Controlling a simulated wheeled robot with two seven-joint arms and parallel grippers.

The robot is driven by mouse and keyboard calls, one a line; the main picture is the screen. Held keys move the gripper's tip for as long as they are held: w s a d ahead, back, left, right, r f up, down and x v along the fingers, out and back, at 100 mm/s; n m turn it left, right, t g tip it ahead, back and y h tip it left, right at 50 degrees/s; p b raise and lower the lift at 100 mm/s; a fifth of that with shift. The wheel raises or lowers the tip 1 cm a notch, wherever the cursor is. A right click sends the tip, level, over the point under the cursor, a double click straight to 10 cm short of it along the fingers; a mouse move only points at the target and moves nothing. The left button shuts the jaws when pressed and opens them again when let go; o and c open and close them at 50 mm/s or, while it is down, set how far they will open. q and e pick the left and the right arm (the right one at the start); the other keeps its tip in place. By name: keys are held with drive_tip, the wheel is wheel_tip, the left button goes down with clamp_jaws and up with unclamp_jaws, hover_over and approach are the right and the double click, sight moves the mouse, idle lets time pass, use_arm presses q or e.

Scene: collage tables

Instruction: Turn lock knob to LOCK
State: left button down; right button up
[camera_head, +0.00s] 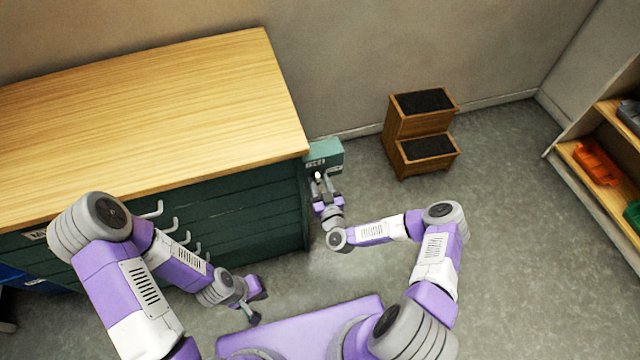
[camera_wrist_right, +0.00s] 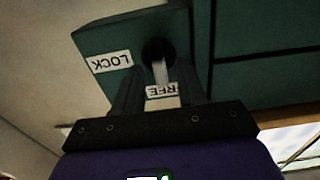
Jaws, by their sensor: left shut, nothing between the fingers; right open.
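A teal lock box (camera_head: 330,152) is fixed at the right end of the workbench cabinet. In the right wrist view the lock box (camera_wrist_right: 112,36) carries a LOCK label (camera_wrist_right: 110,62), upside down, and a partly hidden FREE label (camera_wrist_right: 162,90). The lock knob (camera_wrist_right: 159,66) has a black round base and a pale lever that points to the FREE label. My right gripper (camera_wrist_right: 158,72) is open, with one finger on each side of the lever; contact cannot be told. It also shows in the head view (camera_head: 322,190). My left gripper (camera_head: 256,301) is shut and empty, low before the cabinet.
The wooden-topped workbench (camera_head: 150,105) with a dark green drawer cabinet (camera_head: 260,220) fills the left. A wooden step stool (camera_head: 420,130) stands on the floor behind the right arm. Shelves (camera_head: 598,195) with coloured bins are at the far right. The grey floor between is clear.

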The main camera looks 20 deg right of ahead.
clamp_jaws()
drive_tip(key=shift+m, duration=0.4)
drive_tip(key=m+b, duration=0.2)
drive_tip(key=m, duration=0.3)
drive_tip(key=m+b, duration=0.3)
drive_tip(key=m, duration=0.3)
drive_tip(key=d+f+m+b, duration=0.1)
drive_tip(key=m+b, duration=0.2)
drive_tip(key=m, duration=0.3)
drive_tip(key=shift+f, duration=0.1)
idle(0.6)
